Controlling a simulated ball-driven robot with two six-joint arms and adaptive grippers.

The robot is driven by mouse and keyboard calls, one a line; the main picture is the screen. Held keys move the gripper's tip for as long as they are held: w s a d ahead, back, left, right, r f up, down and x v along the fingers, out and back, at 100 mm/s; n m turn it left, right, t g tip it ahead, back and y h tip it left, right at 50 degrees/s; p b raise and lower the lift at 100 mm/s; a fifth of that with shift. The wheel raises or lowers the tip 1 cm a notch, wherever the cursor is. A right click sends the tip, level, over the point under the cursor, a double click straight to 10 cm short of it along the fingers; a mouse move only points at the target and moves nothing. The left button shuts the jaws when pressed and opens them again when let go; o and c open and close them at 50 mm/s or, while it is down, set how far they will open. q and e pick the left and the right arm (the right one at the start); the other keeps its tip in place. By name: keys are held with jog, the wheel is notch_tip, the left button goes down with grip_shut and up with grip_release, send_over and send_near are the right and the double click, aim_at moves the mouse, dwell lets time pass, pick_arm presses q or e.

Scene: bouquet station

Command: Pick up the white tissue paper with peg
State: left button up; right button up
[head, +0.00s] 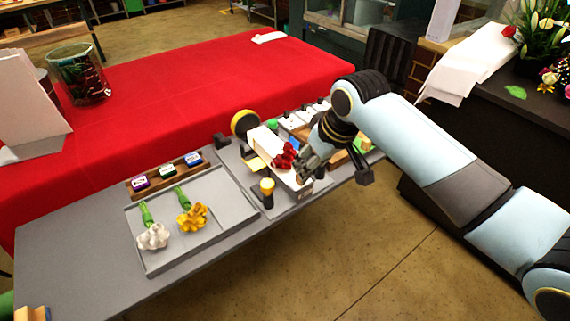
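Small white pieces with dark knobs (292,121) stand in a row at the back right of the grey table; they may be the white tissue paper with its peg, but they are too small to be sure. A larger white strip (265,142) lies in front of them, partly hidden by a red flower (285,155). My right gripper (304,170) is low over the table, beside the red flower and in front of the white pieces. Its fingers are small and partly hidden, so I cannot tell whether they are open or hold anything. My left gripper is out of view.
A grey tray (215,232) holds a white flower (153,237) and a yellow flower (192,218). Behind it is a wooden holder (150,189) with coloured labels. A yellow roll (243,122) and a yellow-topped post (267,187) stand near the gripper.

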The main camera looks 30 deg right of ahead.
aim_at(304, 186)
jog(key=shift+p+x, duration=0.3)
jog(key=shift+x, duration=2.8)
jog(key=shift+w, duration=0.1)
grip_shut()
jog(key=shift+r, duration=0.1)
